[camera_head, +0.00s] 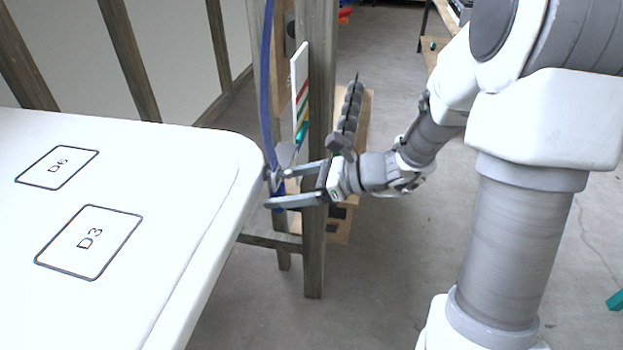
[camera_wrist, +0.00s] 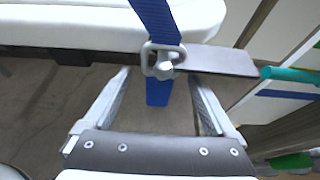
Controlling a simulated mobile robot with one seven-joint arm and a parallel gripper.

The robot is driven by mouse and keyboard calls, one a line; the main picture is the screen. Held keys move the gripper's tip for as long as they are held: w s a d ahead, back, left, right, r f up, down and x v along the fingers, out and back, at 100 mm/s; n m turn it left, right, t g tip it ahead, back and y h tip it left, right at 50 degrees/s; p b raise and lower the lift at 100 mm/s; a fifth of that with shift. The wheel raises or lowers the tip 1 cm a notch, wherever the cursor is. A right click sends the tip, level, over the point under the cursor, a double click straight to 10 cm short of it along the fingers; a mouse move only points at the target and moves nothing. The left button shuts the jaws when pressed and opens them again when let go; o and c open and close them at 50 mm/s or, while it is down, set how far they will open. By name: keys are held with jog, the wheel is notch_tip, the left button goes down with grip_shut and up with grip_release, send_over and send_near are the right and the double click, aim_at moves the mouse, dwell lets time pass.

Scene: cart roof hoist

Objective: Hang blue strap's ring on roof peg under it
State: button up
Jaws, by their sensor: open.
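The blue strap (camera_head: 266,90) hangs down past the right edge of the white roof (camera_head: 120,165). In the wrist view, the blue strap (camera_wrist: 155,20) runs down to a grey metal ring (camera_wrist: 149,63), with a short blue tail (camera_wrist: 157,95) below it. A silver peg knob (camera_wrist: 166,59) shows within the ring's outline at a flat grey bracket (camera_wrist: 222,61). The ring looks to be around the knob; how deep it sits is unclear. My gripper (camera_head: 268,190) is open, its fingers (camera_wrist: 160,88) on either side of the tail, apart from it.
A wooden post (camera_head: 319,230) stands just behind my gripper. The white roof carries squares marked D6 (camera_head: 57,167) and D3 (camera_head: 89,241). A white board (camera_head: 299,85) with coloured bars is beside the post. Open floor (camera_head: 400,280) lies to the right.

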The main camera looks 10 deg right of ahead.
jog(key=p+v, duration=0.4)
jog(key=v, duration=1.3)
jog(key=s+a+r+n+g+h+p, duration=0.45)
jog(key=s+r+n+h+p, duration=0.3)
jog(key=n, duration=0.45)
jog(key=s+d+r+n+t+h+p, duration=0.2)
jog(key=s+r+n+t+h, duration=0.3)
jog(key=r+n, duration=0.5)
jog(key=shift+s+r+p, duration=0.3)
jog(key=shift+s+p, duration=0.15)
